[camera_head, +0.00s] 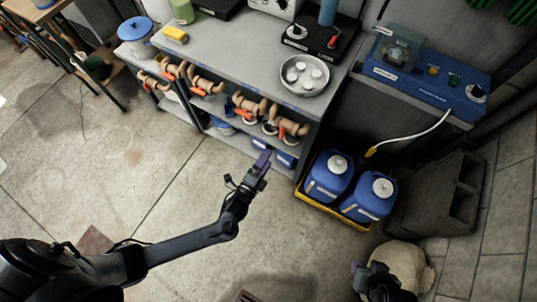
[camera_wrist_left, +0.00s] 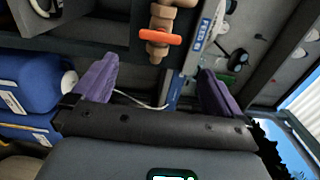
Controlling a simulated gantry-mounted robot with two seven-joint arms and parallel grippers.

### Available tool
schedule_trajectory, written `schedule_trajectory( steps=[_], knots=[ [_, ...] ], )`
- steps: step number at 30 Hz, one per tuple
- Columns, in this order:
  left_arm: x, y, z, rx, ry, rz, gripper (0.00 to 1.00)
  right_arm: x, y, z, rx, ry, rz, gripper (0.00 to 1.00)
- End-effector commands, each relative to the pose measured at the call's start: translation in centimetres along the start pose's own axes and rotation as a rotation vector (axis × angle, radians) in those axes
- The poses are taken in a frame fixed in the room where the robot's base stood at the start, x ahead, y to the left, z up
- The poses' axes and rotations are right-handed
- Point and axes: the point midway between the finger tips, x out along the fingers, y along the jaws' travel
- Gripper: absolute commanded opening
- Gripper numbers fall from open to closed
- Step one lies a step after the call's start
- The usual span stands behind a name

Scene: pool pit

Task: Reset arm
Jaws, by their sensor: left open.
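My left gripper (camera_head: 263,163) reaches in from the left on its extended arm, in the air in front of the shelf unit, and looks empty. In the left wrist view its two purple fingers stand wide apart (camera_wrist_left: 157,66) with nothing between them. A brass valve with an orange handle (camera_wrist_left: 160,38) shows beyond the fingers, apart from them. My right gripper (camera_head: 357,268) shows only partly at the bottom, over a pale sack (camera_head: 408,262); its jaws cannot be made out.
The grey shelf unit (camera_head: 222,68) holds several brass valves with orange handles (camera_head: 290,127) on its shelf. A metal bowl (camera_head: 305,75) sits on top. Blue jugs (camera_head: 328,177) stand in a yellow tray (camera_head: 318,205). Concrete blocks (camera_head: 440,195) stand at right.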

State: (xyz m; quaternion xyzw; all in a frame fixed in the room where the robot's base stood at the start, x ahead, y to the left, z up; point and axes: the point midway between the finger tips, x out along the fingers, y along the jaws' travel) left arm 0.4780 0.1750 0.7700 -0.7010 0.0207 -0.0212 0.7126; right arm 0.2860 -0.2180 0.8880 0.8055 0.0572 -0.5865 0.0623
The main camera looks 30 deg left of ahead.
Motion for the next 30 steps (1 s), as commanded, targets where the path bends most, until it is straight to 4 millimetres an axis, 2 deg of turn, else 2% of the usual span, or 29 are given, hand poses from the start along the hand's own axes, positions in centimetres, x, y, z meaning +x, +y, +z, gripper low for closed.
schedule_trajectory(
  steps=[15, 19, 22, 26, 30],
  knots=[
    [-0.4, 0.2, 0.0, 0.0, 0.0, 0.005, 1.0, 0.0, -0.1, 0.0, 0.004, 0.001, -0.003, 0.43],
    [-1.9, 1.5, -0.3, -0.006, 0.0, 0.035, 1.0, 0.0, -0.1, 0.0, 0.003, 0.001, -0.002, 0.43],
    [-4.1, 2.7, 0.0, -0.03, -0.03, 0.07, 1.0, 0.0, 0.0, 0.0, 0.001, 0.0, 0.0, 0.43],
    [-5.5, 0.5, 0.4, -0.15, -0.09, 0.088, 1.0, 0.0, 0.1, 0.0, -0.003, 0.0, 0.003, 0.43],
    [-6.0, -1.7, 1.5, -0.397, -0.17, 0.225, 1.0, 0.0, 0.1, 0.0, -0.006, -0.001, 0.004, 0.43]
  ],
)
